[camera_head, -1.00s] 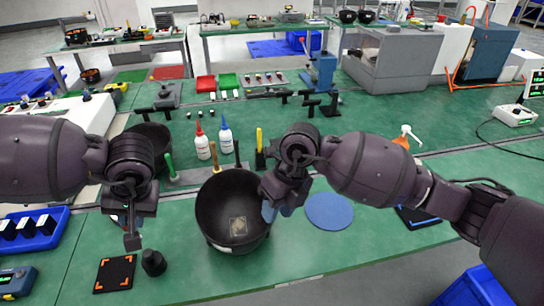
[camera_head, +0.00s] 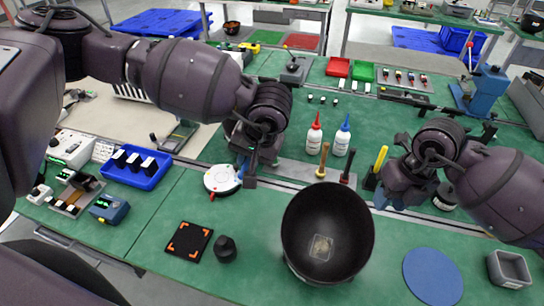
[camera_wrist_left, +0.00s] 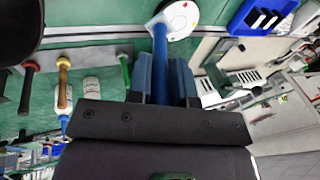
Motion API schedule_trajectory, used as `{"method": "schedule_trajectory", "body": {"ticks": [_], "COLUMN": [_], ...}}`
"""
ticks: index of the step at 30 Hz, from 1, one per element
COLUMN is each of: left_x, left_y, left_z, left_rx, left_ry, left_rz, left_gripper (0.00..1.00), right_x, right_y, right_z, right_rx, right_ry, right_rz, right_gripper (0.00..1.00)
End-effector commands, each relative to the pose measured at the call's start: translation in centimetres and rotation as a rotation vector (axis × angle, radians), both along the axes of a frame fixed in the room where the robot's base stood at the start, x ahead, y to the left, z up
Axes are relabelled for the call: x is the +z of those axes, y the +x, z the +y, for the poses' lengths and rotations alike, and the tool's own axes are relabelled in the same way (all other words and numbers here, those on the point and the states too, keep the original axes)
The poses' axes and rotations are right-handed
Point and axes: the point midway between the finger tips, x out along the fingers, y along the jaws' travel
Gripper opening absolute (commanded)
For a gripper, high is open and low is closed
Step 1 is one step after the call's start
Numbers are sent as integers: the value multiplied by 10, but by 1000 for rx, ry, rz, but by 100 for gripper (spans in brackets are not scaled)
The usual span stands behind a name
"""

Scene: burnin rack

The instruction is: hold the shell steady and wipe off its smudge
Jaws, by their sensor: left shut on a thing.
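The shell (camera_head: 300,262), a black bowl shape, stands open side up on the green table. A pale brownish smudge (camera_head: 321,247) shows on its inside bottom. My left gripper (camera_head: 246,178) is beyond and left of the shell. In the left wrist view its blue finger pads are shut around a blue handle (camera_wrist_left: 160,55). The handle reaches a white disc with coloured dots (camera_wrist_left: 180,18); I cannot tell whether they are joined. My right gripper (camera_head: 382,199) is just behind the shell's right rim; contact and jaw opening are unclear.
A rack behind the shell holds tools with wooden (camera_head: 323,160), dark red (camera_head: 348,165) and yellow (camera_head: 381,158) handles. Two bottles (camera_head: 314,137) stand behind it. A black mat (camera_head: 188,241) and small black knob (camera_head: 225,248) lie left; a blue disc (camera_head: 433,276) lies right.

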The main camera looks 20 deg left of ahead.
Motion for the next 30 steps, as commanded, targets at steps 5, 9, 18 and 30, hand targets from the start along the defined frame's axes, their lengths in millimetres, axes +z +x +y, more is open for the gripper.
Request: {"method": "schedule_trajectory", "body": {"ticks": [5,9,18,30], "left_x": [2,6,16,31], "left_y": [0,0,-2,-4], "left_z": [-18,-35,-67,-101], "left_rx": [181,402,882,1495], "left_ry": [-2,-3,-4,-8], "left_rz": [2,4,9,13], "left_gripper": [0,0,0,0], "right_x": [0,0,0,0], "right_y": [0,0,0,0], "right_z": [0,0,0,0], "right_rx": [0,0,0,0], "right_ry": [0,0,0,0], "right_rz": [0,0,0,0], "right_gripper": [36,36,36,36]}}
